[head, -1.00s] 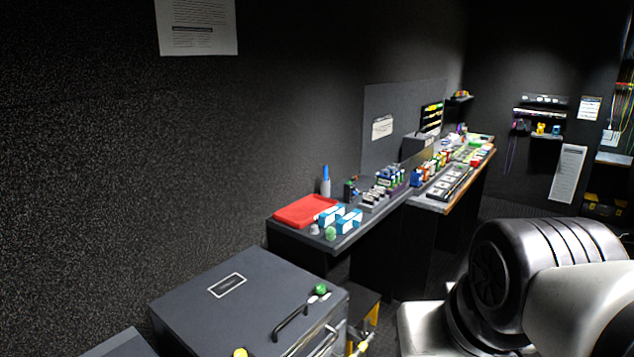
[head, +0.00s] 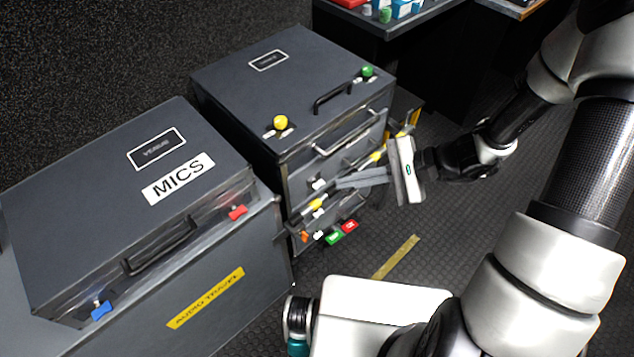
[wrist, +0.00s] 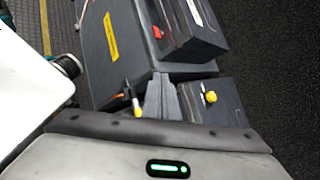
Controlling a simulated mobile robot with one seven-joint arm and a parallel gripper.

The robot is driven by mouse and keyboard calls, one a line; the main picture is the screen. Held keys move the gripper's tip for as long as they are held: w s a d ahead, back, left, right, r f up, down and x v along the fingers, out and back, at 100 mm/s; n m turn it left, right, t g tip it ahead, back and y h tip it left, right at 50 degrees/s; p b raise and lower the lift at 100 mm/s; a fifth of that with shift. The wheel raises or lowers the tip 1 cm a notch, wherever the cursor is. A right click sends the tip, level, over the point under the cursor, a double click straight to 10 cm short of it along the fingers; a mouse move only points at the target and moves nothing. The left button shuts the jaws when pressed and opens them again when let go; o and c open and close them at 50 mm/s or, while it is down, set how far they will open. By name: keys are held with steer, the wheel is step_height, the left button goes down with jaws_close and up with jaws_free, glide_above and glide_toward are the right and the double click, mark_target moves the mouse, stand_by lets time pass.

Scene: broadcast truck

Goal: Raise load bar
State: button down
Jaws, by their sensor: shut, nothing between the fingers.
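A dark bar with yellow sections, which looks like the load bar (head: 316,204), runs aslant across the front of the dark drawer case (head: 240,85). My gripper (head: 342,183) is shut and empty, its grey fingers pointing left at the case front, close by the bar. I cannot tell whether they touch it. The gripper and fingers hide part of the bar's middle. In the wrist view the shut fingers (wrist: 158,100) point at the cases, with a yellow bar end (wrist: 137,112) just left of them.
A case labelled MICS (head: 130,195) lies on a larger case with a yellow AUDIO TRAVEL label (head: 205,297). Red and green tags (head: 340,233) show low on the drawer case. A dark desk (head: 400,22) stands behind.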

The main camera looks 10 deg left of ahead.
step_height(320, 180, down, 32)
steer(key=a+m+t+h+b, duration=0.15)
steer(key=m+t+b, duration=0.6)
steer(key=m, duration=0.85)
steer(key=w+a+f+t, duration=0.25)
steer(key=w+a, duration=0.25)
steer(key=a, duration=0.3)
steer(key=shift+w+a+r+g+y, duration=0.15)
steer(key=shift+r+g, duration=0.1)
steer(key=shift+r, duration=0.65)
steer(key=shift+r+g+y, duration=0.1)
steer(key=shift+r+g, duration=0.15)
steer(key=shift+r, duration=0.6)
